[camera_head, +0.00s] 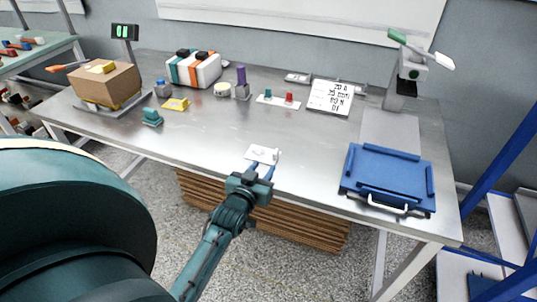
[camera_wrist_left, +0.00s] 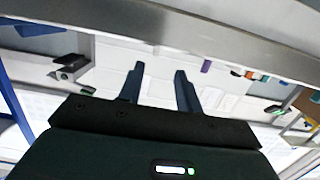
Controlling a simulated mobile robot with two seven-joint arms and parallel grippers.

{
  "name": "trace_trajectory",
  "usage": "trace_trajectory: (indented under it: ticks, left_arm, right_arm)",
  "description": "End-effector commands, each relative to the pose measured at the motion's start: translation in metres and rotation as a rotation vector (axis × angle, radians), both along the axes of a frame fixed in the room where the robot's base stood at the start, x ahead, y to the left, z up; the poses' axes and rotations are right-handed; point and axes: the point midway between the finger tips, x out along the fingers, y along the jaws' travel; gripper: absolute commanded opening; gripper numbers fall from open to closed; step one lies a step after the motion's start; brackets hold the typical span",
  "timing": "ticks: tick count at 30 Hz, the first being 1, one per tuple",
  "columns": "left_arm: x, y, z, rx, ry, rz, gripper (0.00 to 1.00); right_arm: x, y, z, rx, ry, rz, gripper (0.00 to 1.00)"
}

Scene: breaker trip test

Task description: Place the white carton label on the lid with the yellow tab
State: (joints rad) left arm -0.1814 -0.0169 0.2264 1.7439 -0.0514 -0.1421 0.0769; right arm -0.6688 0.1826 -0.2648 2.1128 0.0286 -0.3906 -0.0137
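A small white piece, seemingly the label (camera_head: 262,154), lies flat near the front edge of the metal table, just beyond the tips of my left gripper (camera_head: 260,170). In the left wrist view the two fingers of that gripper (camera_wrist_left: 159,85) stand apart, with nothing visibly held between them. I cannot make out the label in that view. A brown carton (camera_head: 112,85) sits at the table's left end, with a yellow piece (camera_head: 102,66) on its top. Whether this is the lid with the yellow tab is too small to tell. My right gripper is not in view.
A blue tray (camera_head: 386,172) with a white handle lies at the right. The table's middle is clear.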

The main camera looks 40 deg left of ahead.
Motion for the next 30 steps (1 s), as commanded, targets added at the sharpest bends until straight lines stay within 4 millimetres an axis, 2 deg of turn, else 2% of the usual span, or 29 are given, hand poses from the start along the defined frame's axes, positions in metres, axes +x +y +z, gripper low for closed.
trace_trajectory:
  ticks: [3,10,18,22,28,30]
  left_arm:
    - [0.018,0.004,-0.003,0.001,-0.001,0.0,0.35]
    - [0.034,0.007,-0.005,0.0,0.0,0.0,0.35]
    - [0.072,0.01,-0.012,0.0,0.0,-0.001,0.35]
    - [0.079,0.012,-0.013,0.0,0.001,-0.001,0.35]
    - [0.079,0.012,-0.013,0.001,0.001,-0.001,0.35]
    - [0.078,0.012,-0.013,0.001,0.001,-0.001,0.29]
  right_arm:
    - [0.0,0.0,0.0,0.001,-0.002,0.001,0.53]
    - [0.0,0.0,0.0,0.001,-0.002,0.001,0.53]
    - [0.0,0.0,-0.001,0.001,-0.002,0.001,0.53]
    - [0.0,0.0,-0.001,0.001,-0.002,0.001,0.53]
    - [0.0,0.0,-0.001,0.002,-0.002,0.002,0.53]
    - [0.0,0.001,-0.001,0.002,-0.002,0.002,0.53]
